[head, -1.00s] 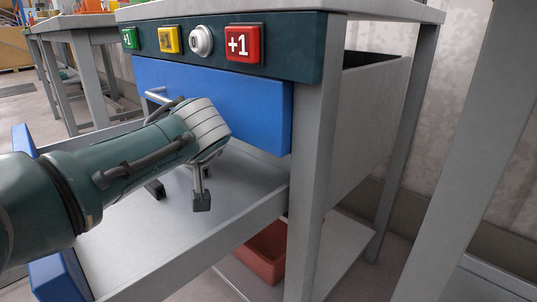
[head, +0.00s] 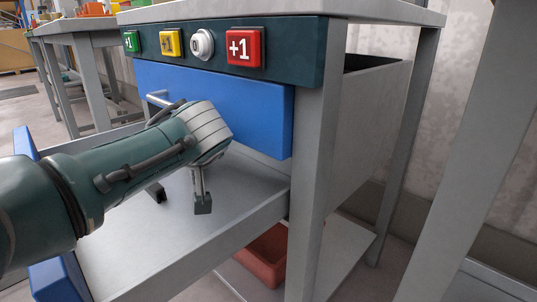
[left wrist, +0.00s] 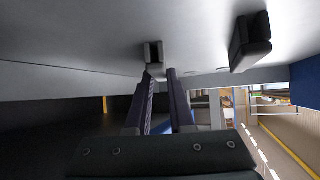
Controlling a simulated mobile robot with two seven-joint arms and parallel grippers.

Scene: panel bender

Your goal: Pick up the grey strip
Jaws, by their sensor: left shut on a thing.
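My left gripper (head: 179,197) reaches down into the open grey drawer (head: 245,218) under the workbench. Its two dark fingertips show spaced apart, close to the drawer floor. In the left wrist view the fingertips of my left gripper (left wrist: 202,50) show against pale grey metal. The gripper is shut on the grey strip, but the strip hardly stands out from the grey drawer and I cannot trace its outline. My right gripper is in neither view.
Above the open drawer is a closed blue drawer front (head: 235,105) with a metal handle. A dark panel holds a red +1 button (head: 244,46), a white knob (head: 202,44), and yellow and green buttons. A reddish bin (head: 263,257) stands on the lower shelf.

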